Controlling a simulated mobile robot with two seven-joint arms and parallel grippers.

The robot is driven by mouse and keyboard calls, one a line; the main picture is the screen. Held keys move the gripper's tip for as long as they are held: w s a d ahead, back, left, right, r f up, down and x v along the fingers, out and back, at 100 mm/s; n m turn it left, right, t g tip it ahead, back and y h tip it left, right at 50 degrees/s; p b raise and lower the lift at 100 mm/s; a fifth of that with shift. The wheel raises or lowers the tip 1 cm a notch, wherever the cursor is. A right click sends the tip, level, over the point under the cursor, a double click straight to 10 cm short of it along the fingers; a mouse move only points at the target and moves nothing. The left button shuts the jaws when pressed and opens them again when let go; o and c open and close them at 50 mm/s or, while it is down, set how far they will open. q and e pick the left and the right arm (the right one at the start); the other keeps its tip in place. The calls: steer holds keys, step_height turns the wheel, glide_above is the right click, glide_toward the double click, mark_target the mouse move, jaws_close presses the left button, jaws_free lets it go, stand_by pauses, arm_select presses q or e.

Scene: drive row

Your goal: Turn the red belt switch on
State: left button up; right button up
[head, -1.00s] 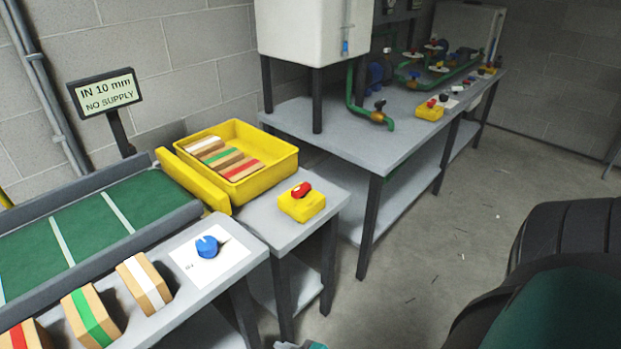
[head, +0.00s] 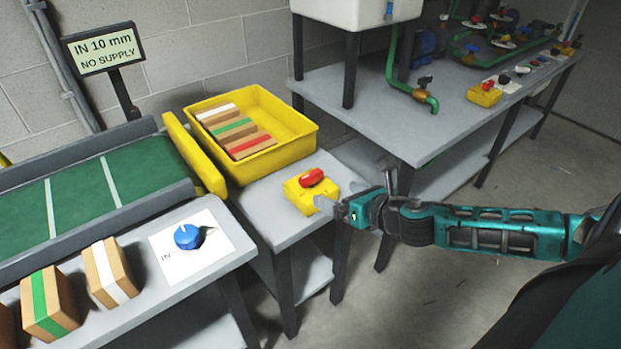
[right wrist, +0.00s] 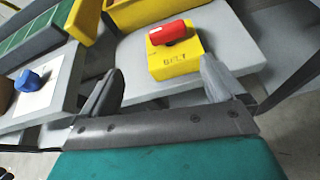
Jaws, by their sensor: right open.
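The red belt switch (head: 312,177) is a red knob on a yellow box (head: 301,196), which stands on the small grey table by the yellow crate. In the right wrist view the red knob (right wrist: 167,32) lies ahead of the fingers, and its yellow box (right wrist: 178,63) carries dark lettering on the near face that seems to read BELT. My right gripper (head: 323,208) reaches in from the right at the box's near right side. In the right wrist view its two fingers (right wrist: 160,92) are apart with nothing between them. My left gripper is out of view.
A yellow crate (head: 309,127) with several striped blocks stands behind the switch. A blue knob (head: 187,236) sits on a white plate to the left, beside the green conveyor (head: 80,195). A sign (head: 103,49) reads IN 10 mm NO SUPPLY. A longer bench (head: 440,120) stands at right.

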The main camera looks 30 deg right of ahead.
mark_target(313, 176)
steer(key=shift+n, duration=0.9)
steer(key=x, duration=0.4)
steer(key=d+x, duration=0.1)
steer(key=x, duration=0.3)
steer(key=r+b+x, duration=0.1)
steer(key=x, duration=0.4)
steer(key=shift+w+d+r, duration=0.1)
steer(key=shift+w+d, duration=0.15)
steer(key=shift+w, duration=0.15)
steer(key=shift+c, duration=0.2)
steer(key=c, duration=0.9)
